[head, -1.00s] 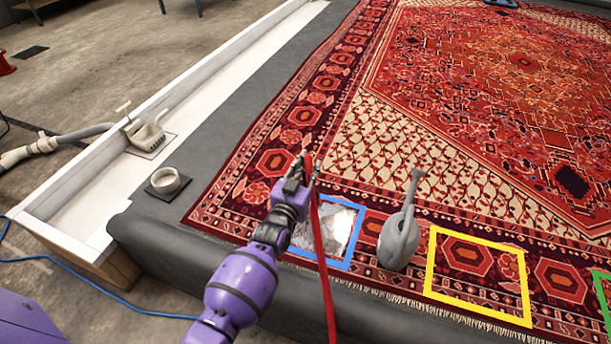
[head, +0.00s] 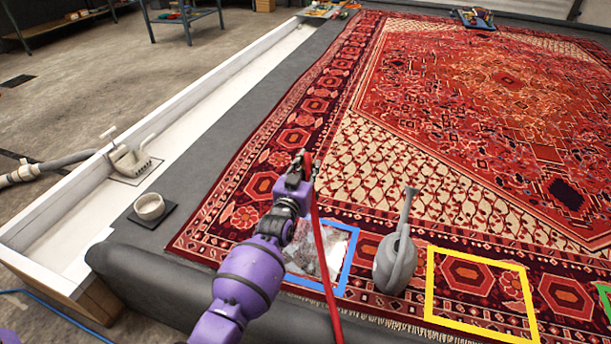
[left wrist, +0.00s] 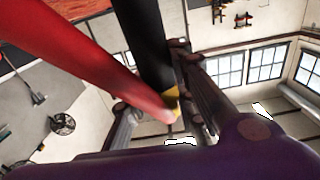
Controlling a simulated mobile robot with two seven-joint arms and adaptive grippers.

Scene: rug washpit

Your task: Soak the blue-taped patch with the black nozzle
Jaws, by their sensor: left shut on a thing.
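The blue-taped patch (head: 337,244) lies near the rug's front edge, its left side hidden behind my left arm. Its surface looks pale grey with dark red showing through. My left gripper (head: 303,163) appears above and beyond the patch in the head view. It is shut on the black nozzle, which shows in the left wrist view (left wrist: 148,45) as a black tube with a yellow part at its lower end. The red hose (head: 327,265) hangs from the gripper and crosses in front of the patch; it also shows in the left wrist view (left wrist: 75,55). My right gripper is not seen.
A grey watering can (head: 393,262) stands just right of the patch. A yellow-taped square (head: 428,285) lies further right, with a green-taped edge (head: 604,300) beyond. A pale cup (head: 149,206) stands on the grey border at left, beside the white trough (head: 215,105).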

